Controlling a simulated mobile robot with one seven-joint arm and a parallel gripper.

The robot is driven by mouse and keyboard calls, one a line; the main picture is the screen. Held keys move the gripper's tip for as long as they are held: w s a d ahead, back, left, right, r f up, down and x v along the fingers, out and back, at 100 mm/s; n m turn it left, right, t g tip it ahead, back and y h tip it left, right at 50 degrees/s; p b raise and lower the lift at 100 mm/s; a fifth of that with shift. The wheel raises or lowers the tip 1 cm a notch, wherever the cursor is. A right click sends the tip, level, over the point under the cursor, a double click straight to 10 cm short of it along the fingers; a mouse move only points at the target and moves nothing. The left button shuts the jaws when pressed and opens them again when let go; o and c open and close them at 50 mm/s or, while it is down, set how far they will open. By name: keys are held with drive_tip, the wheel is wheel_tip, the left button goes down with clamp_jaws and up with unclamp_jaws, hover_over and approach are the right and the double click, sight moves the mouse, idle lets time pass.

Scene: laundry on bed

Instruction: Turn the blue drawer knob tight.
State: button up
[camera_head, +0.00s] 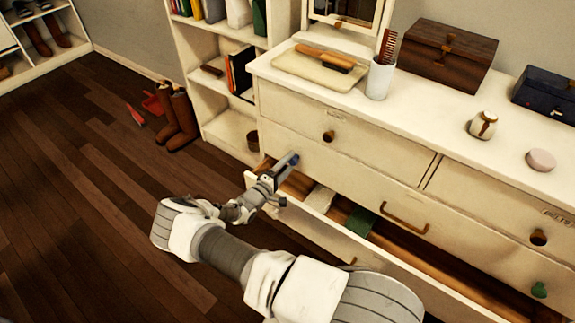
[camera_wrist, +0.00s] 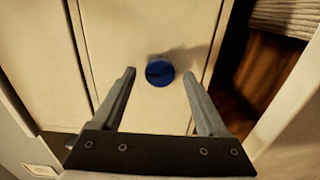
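The blue knob (camera_wrist: 159,71) sits on a cream front panel of the dresser, with a dark slot-like mark across its face. In the head view, the blue knob (camera_head: 294,159) shows just beyond my gripper (camera_head: 282,168), partly hidden by it. In the wrist view, my gripper (camera_wrist: 159,75) is open, with one finger to the left of the knob and one to the right. Gaps show on both sides, so neither finger appears to touch it. How far the fingertips are from the panel in depth is hard to tell.
A pulled-out drawer (camera_head: 320,200) holding folded cloth, including a green piece (camera_head: 360,221), lies just below my gripper. A cup with a comb (camera_head: 381,78) stands on top. Floor at left is mostly free.

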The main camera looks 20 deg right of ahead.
drive_tip(key=p+v, duration=0.2)
drive_tip(key=v, duration=1.5)
drive_tip(key=shift+a, duration=0.2)
drive_tip(key=shift+s, duration=0.1)
